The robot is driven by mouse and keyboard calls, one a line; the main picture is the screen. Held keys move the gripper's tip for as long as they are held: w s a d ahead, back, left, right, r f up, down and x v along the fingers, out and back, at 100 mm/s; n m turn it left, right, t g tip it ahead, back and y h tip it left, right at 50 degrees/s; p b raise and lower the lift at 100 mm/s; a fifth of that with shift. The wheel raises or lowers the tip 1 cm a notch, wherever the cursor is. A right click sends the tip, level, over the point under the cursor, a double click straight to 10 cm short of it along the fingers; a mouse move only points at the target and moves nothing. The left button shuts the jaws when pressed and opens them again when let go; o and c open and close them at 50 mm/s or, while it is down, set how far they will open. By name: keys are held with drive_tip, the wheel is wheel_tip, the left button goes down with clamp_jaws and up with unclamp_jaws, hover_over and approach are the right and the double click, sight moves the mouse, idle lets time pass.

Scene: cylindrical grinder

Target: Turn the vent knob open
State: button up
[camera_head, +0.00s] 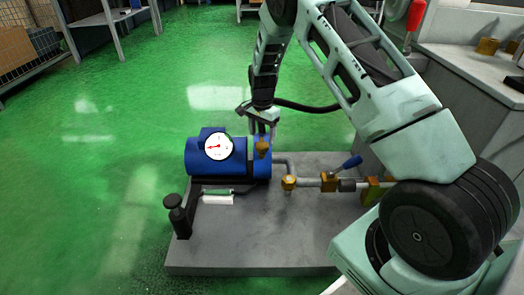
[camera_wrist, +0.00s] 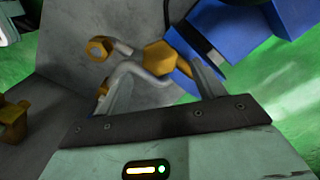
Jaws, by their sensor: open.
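A brass knob (camera_head: 262,148), which looks like the vent knob, sits on top of the right end of the blue tank (camera_head: 195,165). My gripper (camera_head: 262,130) is above it, pointing down, with its fingers near the knob's top. In the wrist view the brass hexagonal knob (camera_wrist: 160,57) shows between the spread fingertips (camera_wrist: 163,76) and a little beyond them. The gripper is open, and I see no clear contact with the knob. The blue tank (camera_wrist: 232,28) also shows at the upper right there. The knob's stem is partly hidden.
A pipe with brass fittings (camera_head: 289,183) and a blue-handled valve (camera_head: 350,163) runs right of the tank. A white-faced gauge (camera_head: 218,146) fronts the tank. A black knobbed post (camera_head: 179,215) stands at the left edge of the grey base (camera_head: 260,245). Green floor at left is clear.

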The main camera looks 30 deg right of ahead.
sight(262, 144)
wheel_tip(262, 144, down, 6)
drive_tip(key=shift+r+b, duration=0.15)
drive_tip(key=shift+b, duration=0.85)
drive_tip(key=c, duration=1)
